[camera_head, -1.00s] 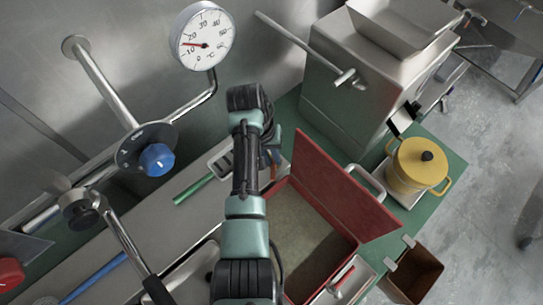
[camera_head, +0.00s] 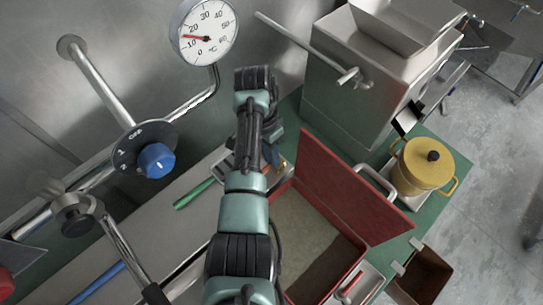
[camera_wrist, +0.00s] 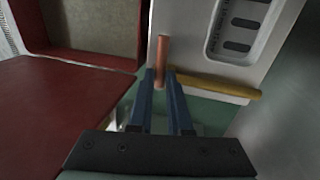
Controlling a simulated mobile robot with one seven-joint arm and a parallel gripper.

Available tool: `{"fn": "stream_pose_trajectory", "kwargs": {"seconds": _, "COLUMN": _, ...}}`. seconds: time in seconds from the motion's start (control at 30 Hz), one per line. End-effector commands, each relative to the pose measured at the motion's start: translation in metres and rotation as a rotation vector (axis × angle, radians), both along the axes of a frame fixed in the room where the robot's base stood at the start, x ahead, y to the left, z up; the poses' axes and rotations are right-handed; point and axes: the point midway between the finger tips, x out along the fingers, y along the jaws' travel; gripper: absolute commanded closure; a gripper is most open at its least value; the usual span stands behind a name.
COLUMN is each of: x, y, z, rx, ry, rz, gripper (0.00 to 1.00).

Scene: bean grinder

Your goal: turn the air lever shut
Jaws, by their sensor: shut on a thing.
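My gripper (camera_wrist: 161,73) shows in the wrist view with two blue fingers, closed around a slim copper-coloured rod (camera_wrist: 163,50). A yellow bar (camera_wrist: 215,86) runs to the right from beside the right finger, roughly square to the rod. One of these looks like the air lever, but I cannot tell which, and the joint between them is hidden by the fingers. In the head view my arm hides the fingertips and most of this spot; a little orange (camera_head: 281,166) shows beside my wrist.
A red box (camera_head: 346,190) with a raised lid stands close by; its red side (camera_wrist: 65,110) fills the wrist view's left. A white slotted panel (camera_wrist: 235,35) is beyond the yellow bar. A green handle (camera_head: 194,195), blue knob (camera_head: 156,160) and gauge (camera_head: 204,33) are at left.

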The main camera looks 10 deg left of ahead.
Motion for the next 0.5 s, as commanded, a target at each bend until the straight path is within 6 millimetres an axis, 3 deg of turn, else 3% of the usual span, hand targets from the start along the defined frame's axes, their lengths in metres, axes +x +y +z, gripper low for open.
{"fn": "stream_pose_trajectory", "kwargs": {"seconds": 0.5, "x": 0.002, "y": -0.0007, "z": 0.0007, "rx": -0.001, "ry": -0.005, "rz": -0.043, "gripper": 1.0}}
